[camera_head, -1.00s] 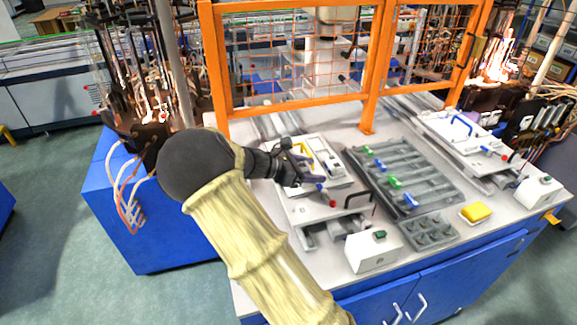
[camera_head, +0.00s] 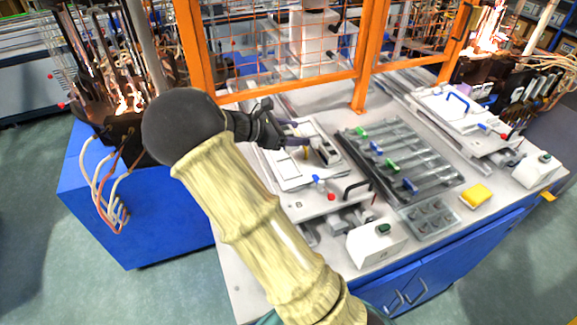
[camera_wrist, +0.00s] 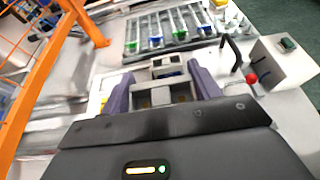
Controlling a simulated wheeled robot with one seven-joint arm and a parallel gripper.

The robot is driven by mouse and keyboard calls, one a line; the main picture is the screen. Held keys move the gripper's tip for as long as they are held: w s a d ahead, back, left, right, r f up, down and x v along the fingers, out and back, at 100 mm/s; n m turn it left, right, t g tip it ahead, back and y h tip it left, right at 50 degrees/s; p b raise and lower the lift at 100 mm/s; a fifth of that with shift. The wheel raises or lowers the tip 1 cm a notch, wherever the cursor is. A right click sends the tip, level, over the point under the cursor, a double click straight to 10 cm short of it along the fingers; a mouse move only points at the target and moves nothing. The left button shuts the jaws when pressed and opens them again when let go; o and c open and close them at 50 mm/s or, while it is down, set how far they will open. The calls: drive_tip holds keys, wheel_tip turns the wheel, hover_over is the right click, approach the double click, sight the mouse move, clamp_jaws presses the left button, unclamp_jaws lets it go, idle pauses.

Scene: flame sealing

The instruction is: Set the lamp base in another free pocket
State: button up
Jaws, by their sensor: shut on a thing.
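My gripper (camera_head: 298,137) is low over the white plate fixture (camera_head: 292,178) on the left of the bench. In the wrist view its two purple fingers (camera_wrist: 162,92) stand apart, with a grey piece (camera_wrist: 165,97) showing brown spots between them. I take this piece to be the lamp base; its lower part is hidden. A grey-and-dark block (camera_head: 328,152) sits on the fixture just right of the fingertips. It also shows just beyond the fingers in the wrist view (camera_wrist: 167,67). I cannot tell whether the held piece touches the fixture or which pocket it is over.
A grey rack (camera_head: 446,188) with blue and green clips stands to the right. A small tray with several pockets (camera_head: 429,219) lies in front of it. A black handle (camera_head: 355,188), a red knob (camera_head: 332,197) and a white button box (camera_head: 377,244) are nearby. An orange guard frame (camera_head: 361,92) stands behind.

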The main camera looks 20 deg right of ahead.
drive_tip(key=p, duration=0.1)
hover_over(293, 167)
wheel_tip(293, 167, down, 6)
drive_tip(key=shift+f+p, duration=0.6)
drive_tip(key=shift+f, duration=1.3)
drive_tip(key=o, duration=1)
drive_tip(key=shift+c, duration=0.2)
drive_tip(key=shift+a, duration=0.1)
drive_tip(key=b+v, duration=0.3)
drive_tip(key=v, duration=0.8)
drive_tip(key=shift+a+r, duration=0.15)
drive_tip(key=shift+a, duration=0.25)
